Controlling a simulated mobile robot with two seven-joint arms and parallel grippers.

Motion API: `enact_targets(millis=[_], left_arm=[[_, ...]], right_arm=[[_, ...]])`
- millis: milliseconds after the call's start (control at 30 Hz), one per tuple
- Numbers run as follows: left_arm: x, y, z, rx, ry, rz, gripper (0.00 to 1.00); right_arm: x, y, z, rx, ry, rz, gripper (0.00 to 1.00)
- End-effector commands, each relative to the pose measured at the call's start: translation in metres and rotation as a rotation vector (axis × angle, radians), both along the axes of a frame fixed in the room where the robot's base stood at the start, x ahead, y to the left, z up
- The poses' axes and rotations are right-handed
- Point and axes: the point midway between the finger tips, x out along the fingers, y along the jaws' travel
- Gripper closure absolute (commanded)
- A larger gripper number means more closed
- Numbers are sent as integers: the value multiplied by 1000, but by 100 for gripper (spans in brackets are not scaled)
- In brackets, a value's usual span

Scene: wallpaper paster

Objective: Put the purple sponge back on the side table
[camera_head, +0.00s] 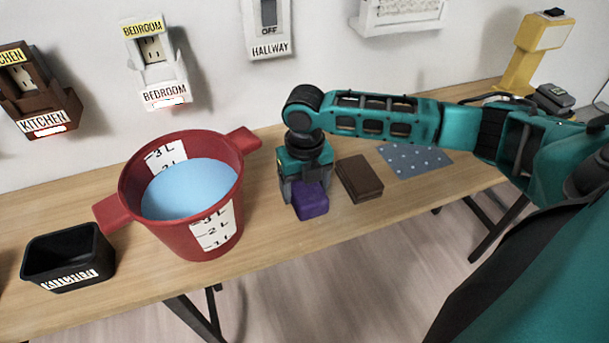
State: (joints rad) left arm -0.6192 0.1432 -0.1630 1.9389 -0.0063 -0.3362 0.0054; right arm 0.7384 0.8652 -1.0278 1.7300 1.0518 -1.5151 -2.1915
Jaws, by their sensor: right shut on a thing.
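The purple sponge (311,204) is a small block on or just above the wooden table (270,228), between the red bucket and a brown block. I cannot tell whether its underside touches the tabletop. My right gripper (303,188) points down and is shut on the sponge, hiding its back part. My right arm reaches in from the right side. My left gripper is not in view.
A red bucket (140,215) of blue liquid stands left of the gripper. A black bin (68,256) is at far left. A brown block (359,178) and a dotted blue-grey sheet (415,159) lie to the right. A yellow lamp-like device (540,40) stands at the back right.

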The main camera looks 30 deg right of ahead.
Motion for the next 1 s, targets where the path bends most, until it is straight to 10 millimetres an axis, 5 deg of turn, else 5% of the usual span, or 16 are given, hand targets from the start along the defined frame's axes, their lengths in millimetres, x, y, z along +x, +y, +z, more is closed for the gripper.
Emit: enact_targets(millis=[300,333,567,1000], left_arm=[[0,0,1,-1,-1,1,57],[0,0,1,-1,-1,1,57],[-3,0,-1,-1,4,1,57],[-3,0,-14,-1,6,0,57]], right_arm=[[0,0,-2,0,0,0,58],[0,0,-2,0,0,0,24],[0,0,-2,0,0,0,2],[1,0,-7,1,-2,0,1]])
